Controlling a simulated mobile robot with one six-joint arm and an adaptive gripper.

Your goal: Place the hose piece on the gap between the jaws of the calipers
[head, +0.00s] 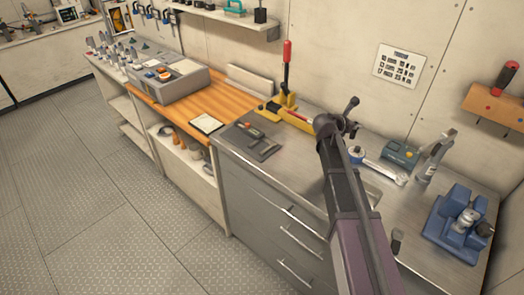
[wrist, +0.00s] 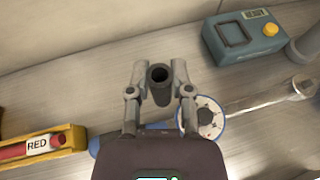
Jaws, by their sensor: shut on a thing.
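A short dark hose piece (wrist: 160,86) stands between my gripper's fingertips in the wrist view, its round open end facing the camera. My gripper (wrist: 163,72) is shut on it, one finger on each side. In the head view my gripper (head: 344,119) is above the steel counter, and the hose piece cannot be made out clearly there. A flat dark grey tool with a small display, which looks like the calipers (head: 264,148), lies on the counter to the left of my gripper. Its jaws are too small to make out. It does not show in the wrist view.
A dial wrench (wrist: 201,117) lies below my gripper, with a teal box (wrist: 240,42) behind it. A yellow holder (wrist: 62,144) labelled RED lies to the left. In the head view a blue vise (head: 455,230) stands at the right. The counter around the grey tool is mostly clear.

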